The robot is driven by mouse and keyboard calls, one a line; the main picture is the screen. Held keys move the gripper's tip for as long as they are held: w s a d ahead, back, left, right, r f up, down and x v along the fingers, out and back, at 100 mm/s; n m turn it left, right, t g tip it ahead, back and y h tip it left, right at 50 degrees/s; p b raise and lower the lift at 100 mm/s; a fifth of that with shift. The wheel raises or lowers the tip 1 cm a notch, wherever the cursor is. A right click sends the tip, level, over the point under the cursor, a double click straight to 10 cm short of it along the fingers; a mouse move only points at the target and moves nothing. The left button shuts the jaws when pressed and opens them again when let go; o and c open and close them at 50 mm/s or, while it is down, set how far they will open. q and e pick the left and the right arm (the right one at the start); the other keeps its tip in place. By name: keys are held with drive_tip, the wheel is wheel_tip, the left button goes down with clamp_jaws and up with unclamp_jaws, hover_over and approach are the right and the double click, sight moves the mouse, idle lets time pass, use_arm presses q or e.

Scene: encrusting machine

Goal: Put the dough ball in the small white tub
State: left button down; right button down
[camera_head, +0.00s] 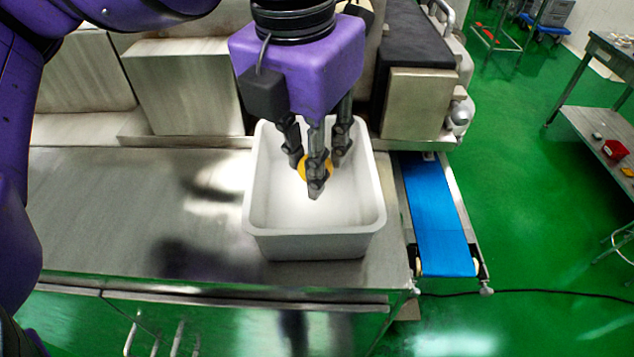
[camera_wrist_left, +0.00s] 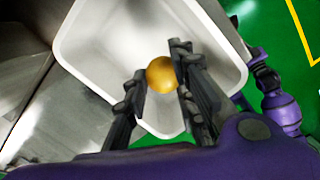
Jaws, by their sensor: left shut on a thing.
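The dough ball is round and golden yellow; in the left wrist view the ball (camera_wrist_left: 161,75) sits between the fingers of my left gripper (camera_wrist_left: 160,78). In the head view my left gripper (camera_head: 315,172) points down over the small white tub (camera_head: 315,245), and the dough ball (camera_head: 302,168) shows partly behind its fingers. The gripper is shut on the ball, above or inside the tub's opening; its exact height over the floor of the tub is hard to tell. The tub also shows in the left wrist view (camera_wrist_left: 95,45) and looks empty inside. My right gripper is not clearly seen.
The tub stands on a metal table (camera_head: 130,215). A blue conveyor belt (camera_head: 437,225) runs just right of it. Metal machine housings (camera_head: 185,90) stand along the back. A shelf table with a red container (camera_head: 614,150) is at the far right. The metal surface left of the tub is clear.

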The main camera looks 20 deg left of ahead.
use_arm(q)
drive_tip(key=c, duration=1.4)
unclamp_jaws()
drive_tip(key=shift+o, duration=0.2)
wheel_tip(320, 180, up, 12)
drive_tip(key=s, duration=0.1)
drive_tip(key=shift+s+a, duration=0.15)
drive_tip(key=shift+s, duration=0.05)
